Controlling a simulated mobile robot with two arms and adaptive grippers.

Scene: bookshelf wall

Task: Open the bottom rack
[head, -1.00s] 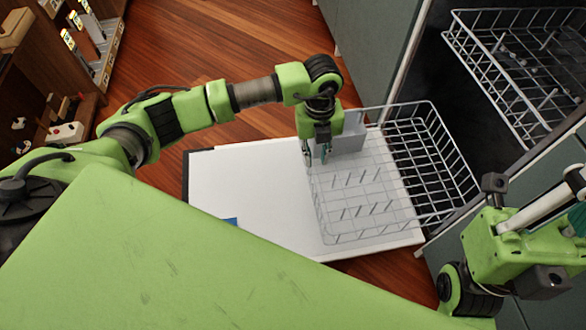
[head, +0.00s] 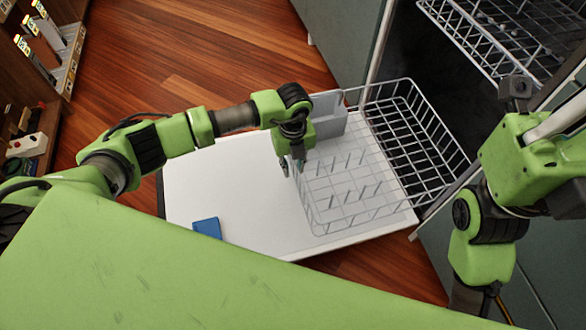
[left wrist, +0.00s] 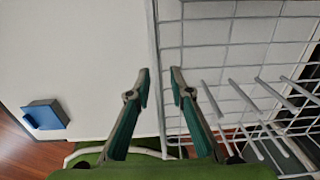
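The bottom rack (head: 437,130) is a grey wire basket, pulled out over the lowered white dishwasher door (head: 230,180). Its inner part remains near the dark opening. A grey cutlery basket (head: 328,117) sits at its far left corner. My left gripper (head: 292,166) points down at the rack's outer left edge. In the left wrist view, the two fingers (left wrist: 160,82) are apart, with the edge wire of the rack (left wrist: 155,40) passing between them in the picture; contact cannot be told. My right arm shows at the right, but its fingers are out of view.
The upper rack (head: 480,40) sticks out above at the upper right. A blue piece (head: 207,228) lies on the door's surface, left of the rack. Shelves (head: 30,135) stand at the left. Wooden floor (head: 210,50) is clear behind the door.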

